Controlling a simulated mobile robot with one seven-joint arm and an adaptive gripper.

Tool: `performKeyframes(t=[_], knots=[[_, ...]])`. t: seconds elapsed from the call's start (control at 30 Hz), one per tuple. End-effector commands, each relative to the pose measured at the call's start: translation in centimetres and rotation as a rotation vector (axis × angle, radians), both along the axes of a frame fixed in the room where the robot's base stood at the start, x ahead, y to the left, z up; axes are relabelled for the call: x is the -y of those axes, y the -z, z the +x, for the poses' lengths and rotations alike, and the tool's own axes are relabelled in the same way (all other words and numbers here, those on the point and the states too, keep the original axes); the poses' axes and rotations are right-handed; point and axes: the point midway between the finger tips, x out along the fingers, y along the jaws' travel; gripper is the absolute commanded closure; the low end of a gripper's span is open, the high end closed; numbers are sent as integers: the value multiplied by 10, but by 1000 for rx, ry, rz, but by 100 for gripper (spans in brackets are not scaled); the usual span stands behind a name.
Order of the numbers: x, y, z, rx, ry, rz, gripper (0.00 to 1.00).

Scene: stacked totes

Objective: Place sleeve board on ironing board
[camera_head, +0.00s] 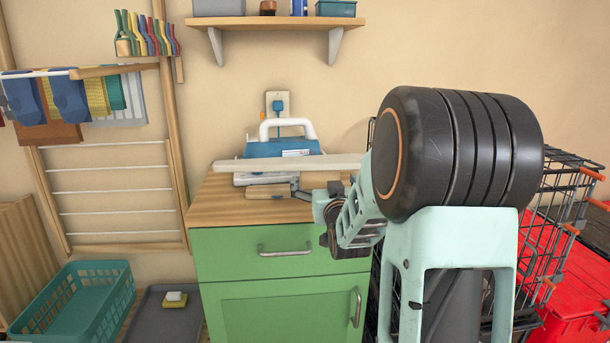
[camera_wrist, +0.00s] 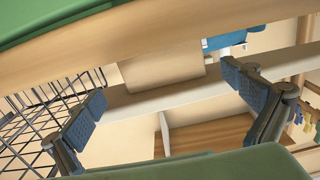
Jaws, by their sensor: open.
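The sleeve board (camera_head: 290,163) is a long, narrow, pale board raised level above the green cabinet's wooden top. A wooden base (camera_head: 268,190) shows under it. In the wrist view, which is upside down, the pale board (camera_wrist: 165,97) crosses the picture between and behind the fingers. My gripper (camera_head: 325,205) is at the right part of the board, low in front of it; its fingers are apart and empty in the wrist view (camera_wrist: 170,105). I cannot tell whether a finger touches the board. My own arm hides the cabinet top's right end. I cannot make out an ironing board.
A blue and white iron unit (camera_head: 283,147) stands just behind the sleeve board. The green cabinet (camera_head: 270,285) is below. A black wire cart (camera_head: 562,190) and red crates (camera_head: 575,295) stand right. A wall shelf (camera_head: 270,22) hangs above; a teal basket (camera_head: 80,305) is at lower left.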

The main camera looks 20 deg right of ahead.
Motion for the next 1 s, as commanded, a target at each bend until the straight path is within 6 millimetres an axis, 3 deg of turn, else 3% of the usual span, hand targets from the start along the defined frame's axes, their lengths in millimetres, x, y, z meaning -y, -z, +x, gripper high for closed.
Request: performKeyframes(t=[0.3, 0.67, 1.0], knots=[[7, -3, 40, 0, 0, 1, 0], [9, -4, 47, 0, 0, 0, 1], [9, -4, 46, 0, 0, 0, 39]])
